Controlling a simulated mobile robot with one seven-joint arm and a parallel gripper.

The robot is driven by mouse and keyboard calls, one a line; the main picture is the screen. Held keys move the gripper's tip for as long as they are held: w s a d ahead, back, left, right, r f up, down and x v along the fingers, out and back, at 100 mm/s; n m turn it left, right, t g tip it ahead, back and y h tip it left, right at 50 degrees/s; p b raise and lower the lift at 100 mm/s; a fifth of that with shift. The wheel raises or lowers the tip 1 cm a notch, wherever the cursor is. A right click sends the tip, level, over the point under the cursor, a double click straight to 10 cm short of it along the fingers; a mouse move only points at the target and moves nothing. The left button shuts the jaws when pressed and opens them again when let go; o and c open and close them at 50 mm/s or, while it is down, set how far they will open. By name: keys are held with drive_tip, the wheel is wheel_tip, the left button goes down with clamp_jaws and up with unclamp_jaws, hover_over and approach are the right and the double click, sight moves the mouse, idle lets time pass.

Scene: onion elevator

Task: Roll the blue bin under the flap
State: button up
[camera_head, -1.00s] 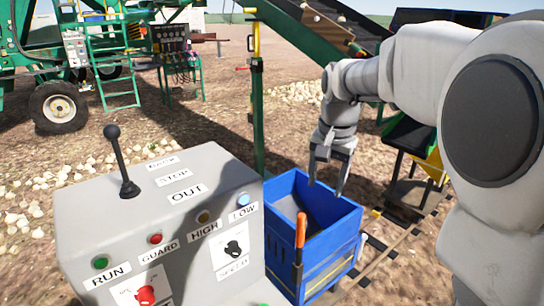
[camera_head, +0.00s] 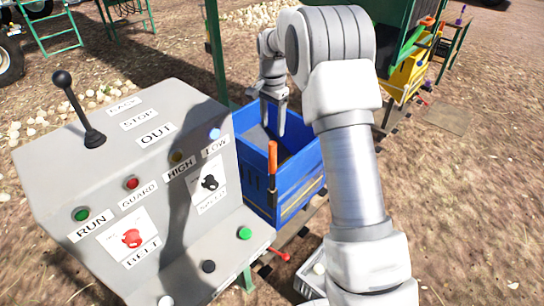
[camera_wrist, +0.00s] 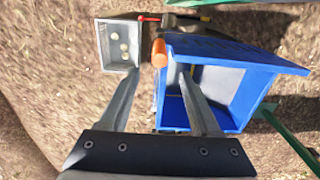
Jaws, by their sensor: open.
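In the wrist view, the blue bin (camera_wrist: 270,62) fills the right side. The orange handle end (camera_wrist: 159,52) shows between the spread fingers of my gripper (camera_wrist: 155,78). One finger overlaps the bin and the other lies left of it; contact is unclear. I cannot clearly identify the flap.
A grey control box (camera_head: 110,165) with lever and buttons fills the left. A grey crate (camera_head: 310,262) holding pale onions is in front of the bin, partly behind my arm. A green and yellow machine (camera_head: 410,70) stands at the back right. Bare ground lies right.

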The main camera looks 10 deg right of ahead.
sight(272, 156)
wheel_tip(272, 156, down, 14)
drive_tip(key=shift+r+p, duration=0.25)
drive_tip(key=shift+p, duration=0.1)
drive_tip(key=shift+c, duration=0.3)
clamp_jaws()
idle(1.1)
